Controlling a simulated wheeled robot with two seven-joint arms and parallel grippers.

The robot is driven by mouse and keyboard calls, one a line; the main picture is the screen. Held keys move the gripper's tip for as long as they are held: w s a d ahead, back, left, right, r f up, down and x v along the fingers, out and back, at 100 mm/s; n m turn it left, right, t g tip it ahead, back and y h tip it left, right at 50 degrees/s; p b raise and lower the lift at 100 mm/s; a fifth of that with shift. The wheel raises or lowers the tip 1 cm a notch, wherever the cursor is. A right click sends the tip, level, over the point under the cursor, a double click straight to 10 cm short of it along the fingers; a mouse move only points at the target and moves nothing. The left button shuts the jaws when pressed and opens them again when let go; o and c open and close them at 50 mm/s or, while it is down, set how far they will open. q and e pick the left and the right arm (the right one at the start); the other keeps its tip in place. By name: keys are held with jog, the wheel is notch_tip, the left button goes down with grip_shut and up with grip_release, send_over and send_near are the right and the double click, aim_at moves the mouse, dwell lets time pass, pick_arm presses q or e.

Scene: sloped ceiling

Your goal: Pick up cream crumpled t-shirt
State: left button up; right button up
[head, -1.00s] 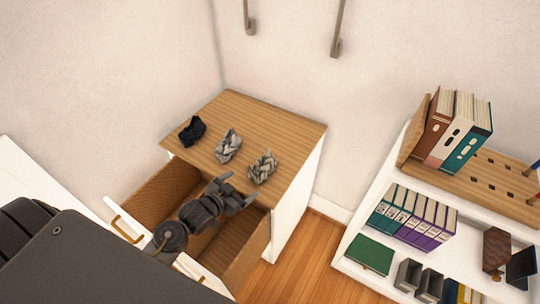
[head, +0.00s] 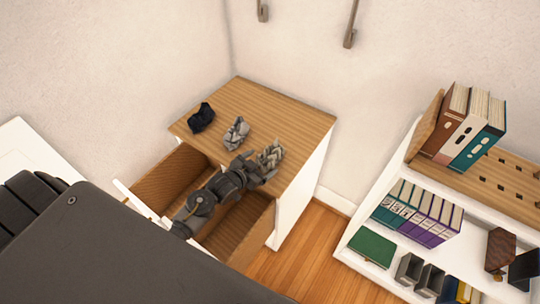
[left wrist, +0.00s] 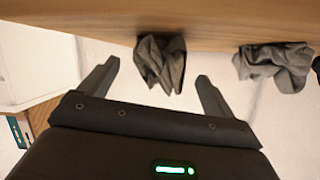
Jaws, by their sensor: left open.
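The cream crumpled t-shirt (head: 271,152) lies on the wooden top of the dresser, the rightmost of three crumpled cloths. My left gripper (head: 258,166) is open beside its near side and hides part of it in the head view. In the left wrist view, a crumpled cloth that looks like this shirt (left wrist: 161,58) shows between the two spread fingers of my left gripper (left wrist: 158,71). I cannot tell whether the fingers touch it. My right gripper is not in view.
A grey crumpled cloth (head: 236,133) and a dark one (head: 201,118) lie to the left on the dresser top (head: 285,118). An open drawer (head: 165,185) is below my left arm. A shelf with binders (head: 470,130) stands at the right.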

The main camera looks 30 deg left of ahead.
aim_at(267, 158)
pick_arm(q)
jog(key=x, duration=0.4)
jog(key=shift+d+f, duration=0.1)
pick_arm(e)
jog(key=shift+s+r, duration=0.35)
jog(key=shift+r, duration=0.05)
pick_arm(q)
jog(key=shift+c, duration=0.2)
jog(key=c, duration=1.1)
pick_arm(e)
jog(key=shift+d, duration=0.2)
